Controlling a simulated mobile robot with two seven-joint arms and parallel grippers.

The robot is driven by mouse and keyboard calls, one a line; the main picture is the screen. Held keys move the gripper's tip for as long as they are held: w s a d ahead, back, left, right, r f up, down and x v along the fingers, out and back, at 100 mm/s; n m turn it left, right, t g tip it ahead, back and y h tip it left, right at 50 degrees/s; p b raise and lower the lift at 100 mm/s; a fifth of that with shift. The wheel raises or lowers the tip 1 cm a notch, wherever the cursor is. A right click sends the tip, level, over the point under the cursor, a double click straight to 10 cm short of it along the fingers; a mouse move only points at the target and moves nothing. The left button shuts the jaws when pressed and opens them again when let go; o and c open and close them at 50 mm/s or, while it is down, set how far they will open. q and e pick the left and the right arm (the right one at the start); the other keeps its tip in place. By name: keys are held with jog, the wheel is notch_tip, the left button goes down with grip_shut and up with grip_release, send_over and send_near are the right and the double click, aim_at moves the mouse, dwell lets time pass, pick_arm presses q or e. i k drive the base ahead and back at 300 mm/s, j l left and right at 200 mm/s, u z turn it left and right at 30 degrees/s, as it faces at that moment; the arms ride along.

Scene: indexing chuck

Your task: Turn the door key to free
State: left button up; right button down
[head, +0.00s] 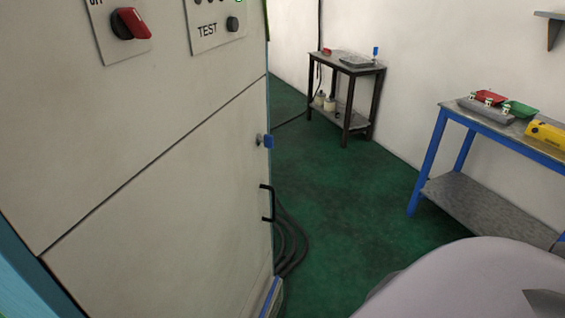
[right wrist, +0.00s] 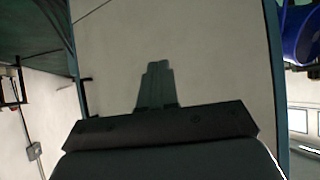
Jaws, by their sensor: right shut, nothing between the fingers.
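The door key (head: 267,141) is small and blue and sits in a grey lock at the right edge of the pale cabinet door (head: 170,210). I cannot read which position it is turned to. A black door handle (head: 266,203) is below it. In the right wrist view my right gripper (right wrist: 157,66) is shut and empty, with the pale cabinet panel (right wrist: 215,55) behind its fingers. A black handle (right wrist: 85,96) shows to the left of the fingers there. I cannot make out the key in that view. My left gripper is in neither view.
A red rotary switch (head: 132,23) and a TEST panel (head: 217,20) are above the door. Black hoses (head: 292,240) lie on the green floor beside the cabinet. A dark side table (head: 345,66) and a blue-legged bench (head: 500,130) stand further right, with free floor between.

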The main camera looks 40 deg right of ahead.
aim_at(267, 140)
jog(key=k+l+z, duration=0.1)
jog(key=z, duration=0.35)
jog(key=k+l+z, duration=0.1)
jog(key=l+z, duration=0.2)
jog(key=z, duration=0.2)
jog(key=i+l+u, duration=0.1)
jog(key=u, duration=0.6)
jog(key=i+l+u, duration=0.1)
jog(key=l+u, duration=0.2)
jog(key=i+l+u, duration=0.1)
jog(key=l+u, duration=0.65)
jog(key=l, duration=2)
jog(key=k+l+u, duration=0.1)
jog(key=l, duration=0.7)
